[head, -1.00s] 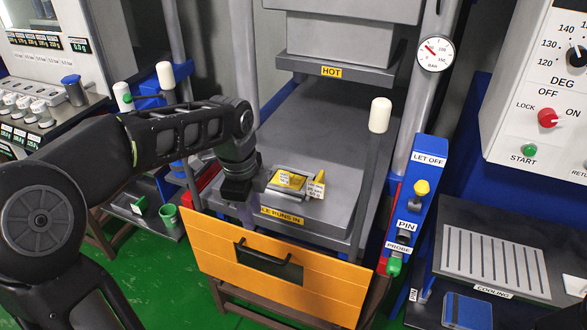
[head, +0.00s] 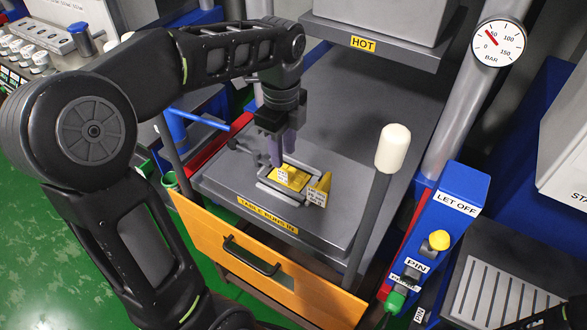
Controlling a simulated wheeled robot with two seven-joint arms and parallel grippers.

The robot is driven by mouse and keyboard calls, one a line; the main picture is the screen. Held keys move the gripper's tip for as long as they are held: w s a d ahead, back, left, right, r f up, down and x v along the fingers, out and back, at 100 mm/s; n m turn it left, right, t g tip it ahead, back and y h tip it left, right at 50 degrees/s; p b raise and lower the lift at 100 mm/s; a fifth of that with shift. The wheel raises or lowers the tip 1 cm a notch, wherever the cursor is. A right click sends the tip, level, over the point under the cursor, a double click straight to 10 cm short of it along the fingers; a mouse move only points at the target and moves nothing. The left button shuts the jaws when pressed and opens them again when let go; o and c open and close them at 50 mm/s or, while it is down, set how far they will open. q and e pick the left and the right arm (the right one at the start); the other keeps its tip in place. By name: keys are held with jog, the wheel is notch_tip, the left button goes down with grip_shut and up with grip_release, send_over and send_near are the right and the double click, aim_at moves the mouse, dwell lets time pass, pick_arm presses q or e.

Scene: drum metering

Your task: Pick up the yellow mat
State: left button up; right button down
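The yellow mat (head: 291,177) lies flat in a pale metal frame (head: 268,186) on the grey press table. My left gripper (head: 283,158) points down just above the mat's back left edge. Its two purple fingers show a little apart, with nothing seen between them. Whether a fingertip touches the mat or frame I cannot tell.
A yellow wedge-shaped piece (head: 323,184) with a white tag stands right of the mat. The upper block with the HOT label (head: 363,44) overhangs the back. A white-knobbed lever (head: 393,148) rises at the right. An orange front panel (head: 218,229) hangs below the table.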

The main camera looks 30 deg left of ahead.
aim_at(283, 168)
pick_arm(q)
jog(key=shift+f, duration=1.3)
notch_tip(283, 168, down, 5)
jog(key=shift+w+a+f+p, duration=0.1)
jog(key=shift+p, duration=0.5)
jog(key=shift+c, duration=0.3)
grip_shut()
